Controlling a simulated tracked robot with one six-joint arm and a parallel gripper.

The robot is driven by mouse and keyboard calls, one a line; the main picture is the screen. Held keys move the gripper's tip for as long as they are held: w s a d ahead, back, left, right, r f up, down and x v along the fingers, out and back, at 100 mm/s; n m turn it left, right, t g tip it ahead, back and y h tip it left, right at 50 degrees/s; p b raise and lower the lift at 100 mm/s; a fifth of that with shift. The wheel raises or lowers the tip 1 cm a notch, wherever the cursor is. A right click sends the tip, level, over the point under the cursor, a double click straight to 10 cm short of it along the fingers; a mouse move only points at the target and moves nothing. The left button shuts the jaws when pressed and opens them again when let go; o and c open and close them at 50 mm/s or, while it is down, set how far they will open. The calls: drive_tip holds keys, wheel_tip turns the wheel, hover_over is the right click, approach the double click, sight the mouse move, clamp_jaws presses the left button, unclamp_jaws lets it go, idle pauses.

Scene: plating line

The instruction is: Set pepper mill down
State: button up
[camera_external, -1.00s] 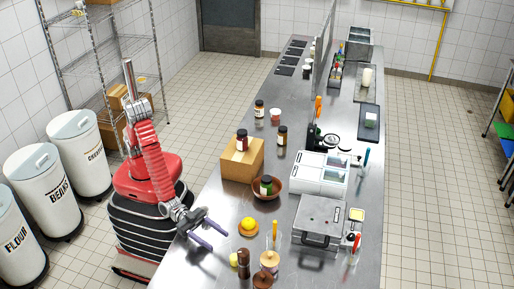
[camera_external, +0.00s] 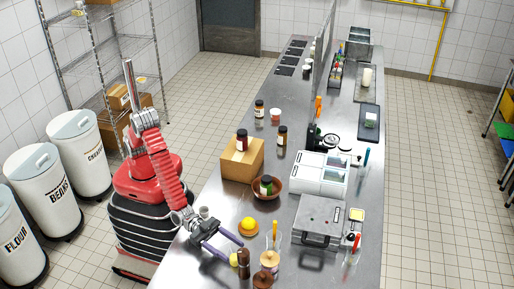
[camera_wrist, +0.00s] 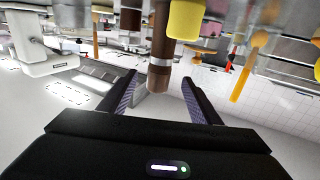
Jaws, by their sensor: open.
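The pepper mill (camera_external: 243,264), a dark brown cylinder, stands upright on the steel counter near the front edge of the external view. In the wrist view, a brown cylinder with a lighter band, apparently the mill (camera_wrist: 160,50), appears ahead of the space between my fingers. My gripper (camera_external: 234,252) is open beside the mill, its fingers pointing towards it. The wrist view shows both fingers of my gripper (camera_wrist: 160,79) spread apart with nothing clamped. I cannot tell whether either finger touches the mill.
A yellow item (camera_wrist: 186,20) is close beside the mill. A jar with a wooden lid (camera_external: 269,260) and a brown-topped jar (camera_external: 263,281) stand to the right.

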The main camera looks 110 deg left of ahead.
sight(244, 267)
drive_tip(key=shift+x, duration=2.6)
drive_tip(key=shift+r, duration=0.15)
drive_tip(key=shift+c, duration=0.3)
clamp_jaws()
